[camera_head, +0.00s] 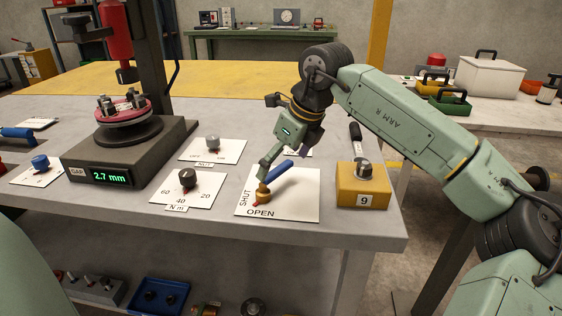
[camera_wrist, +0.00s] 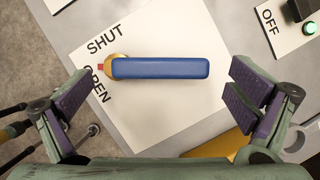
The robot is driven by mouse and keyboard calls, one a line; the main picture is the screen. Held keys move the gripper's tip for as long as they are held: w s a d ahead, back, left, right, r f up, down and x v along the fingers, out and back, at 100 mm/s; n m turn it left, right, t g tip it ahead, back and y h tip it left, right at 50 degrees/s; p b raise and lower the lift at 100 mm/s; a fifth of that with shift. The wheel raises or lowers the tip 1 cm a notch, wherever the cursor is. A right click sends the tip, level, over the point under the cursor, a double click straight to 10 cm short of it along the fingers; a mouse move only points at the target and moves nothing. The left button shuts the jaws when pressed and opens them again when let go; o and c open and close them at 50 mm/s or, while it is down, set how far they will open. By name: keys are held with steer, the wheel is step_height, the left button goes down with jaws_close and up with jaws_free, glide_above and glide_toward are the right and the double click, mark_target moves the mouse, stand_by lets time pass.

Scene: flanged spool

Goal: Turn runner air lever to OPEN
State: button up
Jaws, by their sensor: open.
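The runner air lever has a blue handle (camera_head: 281,171) on a brass pivot (camera_head: 263,194), mounted on a white plate (camera_head: 300,208). SHUT is printed along the plate's left side and OPEN along its front. The red pointer (camera_wrist: 100,67) lies between the two words. In the wrist view the blue handle (camera_wrist: 160,68) runs lengthwise across the gap between my fingers. My gripper (camera_wrist: 160,80) is open, with one finger towards each end of the handle, and no finger visibly touches it. In the head view my gripper (camera_head: 268,167) hangs over the plate, partly covering the lever.
A yellow block numbered 9 (camera_head: 362,194) with a dark knob stands right of the plate. A dial plate marked 20, 40, 60 (camera_head: 187,190) lies left. Behind it is another switch plate (camera_head: 212,150). A gap gauge base (camera_head: 125,160) reads 2.7 mm. The bench's front edge (camera_head: 330,235) is near.

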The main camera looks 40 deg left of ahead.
steer(key=shift+a+f, duration=0.1)
steer(key=shift+f, duration=0.2)
steer(key=shift+c, duration=0.4)
steer(key=c, duration=1.5)
steer(key=shift+a+n, duration=0.1)
steer(key=shift+n, duration=0.2)
steer(key=shift+a+r+n+g+p, duration=0.15)
steer(key=shift+a+n+g+p, duration=0.35)
steer(key=shift+n+p, duration=0.35)
steer(key=shift+s+a+n+g+h+p, duration=0.15)
steer(key=shift+a+n+g+p, duration=0.25)
steer(key=shift+n+p, duration=0.45)
steer(key=shift+s+a+n+g+h+p, duration=0.15)
steer(key=shift+a+n+g+p, duration=0.25)
steer(key=shift+n, duration=0.7)
steer(key=shift+w, duration=0.1)
